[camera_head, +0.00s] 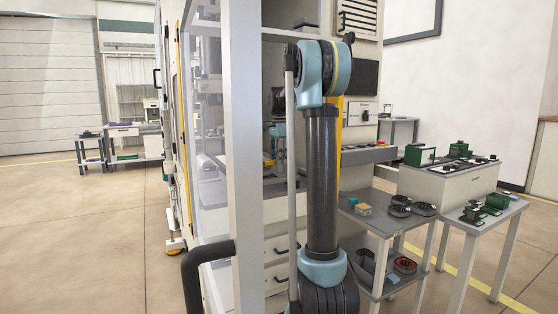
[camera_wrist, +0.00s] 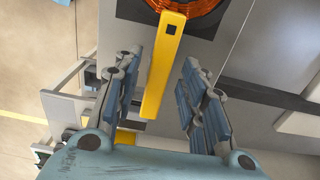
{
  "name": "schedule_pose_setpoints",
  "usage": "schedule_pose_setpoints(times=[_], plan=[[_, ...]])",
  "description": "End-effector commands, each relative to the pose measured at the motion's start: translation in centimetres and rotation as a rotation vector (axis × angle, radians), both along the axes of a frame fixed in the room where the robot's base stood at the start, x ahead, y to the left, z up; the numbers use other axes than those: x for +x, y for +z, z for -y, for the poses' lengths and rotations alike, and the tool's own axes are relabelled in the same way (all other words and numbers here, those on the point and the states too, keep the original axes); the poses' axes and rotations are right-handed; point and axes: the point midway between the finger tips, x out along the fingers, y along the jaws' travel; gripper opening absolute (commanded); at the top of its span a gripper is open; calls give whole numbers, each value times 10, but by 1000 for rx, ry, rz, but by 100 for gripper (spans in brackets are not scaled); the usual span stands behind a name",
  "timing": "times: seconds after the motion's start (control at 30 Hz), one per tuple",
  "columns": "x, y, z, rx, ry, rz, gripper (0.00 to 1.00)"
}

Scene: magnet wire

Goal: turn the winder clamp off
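In the wrist view a yellow bar (camera_wrist: 158,88) with a small dark square mark near its upper end runs down between my gripper's fingers. It looks like the winder clamp's lever, though I cannot be sure. An orange-copper wire coil (camera_wrist: 192,8) shows at its top end, cut by the frame edge. My gripper (camera_wrist: 161,62) is open, one finger to each side of the bar, with gaps on both sides. In the head view my arm blocks the gripper and most of the machine's inside.
The winder machine's white frame post (camera_head: 240,150) and clear panel (camera_head: 205,130) stand close on the left of my arm. To the right are a grey side table (camera_head: 385,222) with small parts and another table (camera_head: 495,222) with green devices. Open floor lies at left.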

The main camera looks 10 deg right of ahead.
Motion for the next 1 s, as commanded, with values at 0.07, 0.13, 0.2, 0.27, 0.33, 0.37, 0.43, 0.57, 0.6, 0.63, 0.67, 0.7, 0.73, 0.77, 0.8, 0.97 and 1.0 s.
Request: schedule_pose_setpoints(times=[0.07, 0.13, 0.2, 0.27, 0.33, 0.37, 0.43, 0.57, 0.6, 0.63, 0.67, 0.7, 0.73, 0.77, 0.8, 0.97, 1.0], plan=[[0, 0, 0, 0, 0, 0, 38], [0, 0, 0, 0, 0, 0, 38], [0, 0, 0, 0, 0, 0, 38], [0, 0, 0, 0, 0, 0, 25], [0, 0, 0, 0, 0, 0, 9], [0, 0, 0, 0, 0, 0, 2], [0, 0, 0, 0, 0, 1, 0], [1, 0, 2, 1, 1, 2, 0], [1, 0, 2, 1, 2, 2, 0], [1, 0, 2, 1, 3, 2, 0], [1, 0, 2, 1, 6, 2, 0], [1, 0, 2, 0, 12, 2, 0], [1, 0, 2, 0, 17, 3, 0], [1, 0, 2, 0, 24, 3, 0], [2, 0, 1, 0, 37, 3, 0], [2, 1, 1, 0, 118, 4, 0], [2, 1, 1, 0, 145, 4, 0]])
